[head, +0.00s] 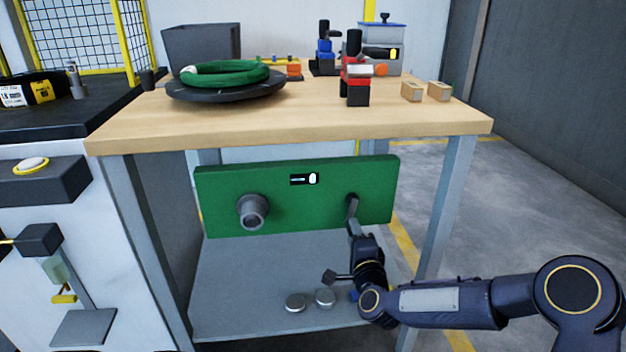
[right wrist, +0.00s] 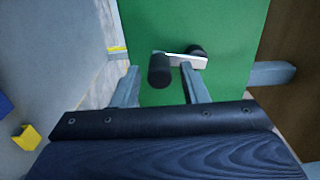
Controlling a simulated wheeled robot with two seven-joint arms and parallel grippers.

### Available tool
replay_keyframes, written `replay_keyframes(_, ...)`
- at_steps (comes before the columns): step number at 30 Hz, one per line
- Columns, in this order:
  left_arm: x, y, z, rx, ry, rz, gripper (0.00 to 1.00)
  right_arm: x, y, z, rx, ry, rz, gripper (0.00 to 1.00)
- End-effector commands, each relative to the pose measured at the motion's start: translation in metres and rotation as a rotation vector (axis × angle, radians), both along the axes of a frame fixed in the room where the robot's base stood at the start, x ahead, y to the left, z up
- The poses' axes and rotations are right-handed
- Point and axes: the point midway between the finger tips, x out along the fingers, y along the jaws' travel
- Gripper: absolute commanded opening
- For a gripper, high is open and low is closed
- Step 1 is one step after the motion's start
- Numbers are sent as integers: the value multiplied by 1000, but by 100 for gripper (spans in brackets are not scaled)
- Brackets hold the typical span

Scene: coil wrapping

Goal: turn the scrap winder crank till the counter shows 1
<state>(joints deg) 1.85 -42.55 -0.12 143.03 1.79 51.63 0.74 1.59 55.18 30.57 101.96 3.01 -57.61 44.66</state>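The scrap winder is a green panel (head: 300,218) under the wooden tabletop. A grey spool (head: 253,211) sticks out on its left. Its small counter (head: 304,179) appears to show 0. The crank (head: 351,205) is at the panel's right. In the right wrist view the crank has a pale arm (right wrist: 184,61), a dark hub and a dark handle knob (right wrist: 159,71) pointing at the camera. My right gripper (right wrist: 161,82) is open, with a finger on either side of the knob and gaps between. In the head view it (head: 354,226) is just below the crank. My left gripper is not in view.
The table (head: 290,128) above carries a green coil (head: 225,73) on a dark turntable (head: 226,91), a red and black tool (head: 356,82) and small wooden blocks (head: 412,91). A grey shelf (head: 240,275) with round metal pieces (head: 296,302) lies below the panel. Table legs stand at both sides.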

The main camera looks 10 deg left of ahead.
Motion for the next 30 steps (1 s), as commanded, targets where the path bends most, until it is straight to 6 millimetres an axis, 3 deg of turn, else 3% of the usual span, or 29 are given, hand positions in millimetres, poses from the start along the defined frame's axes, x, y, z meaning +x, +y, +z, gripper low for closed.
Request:
replay_keyframes(18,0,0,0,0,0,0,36,-56,-19,0,0,0,-1,40)
replay_keyframes(30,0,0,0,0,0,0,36,-59,-20,0,0,0,-1,40)
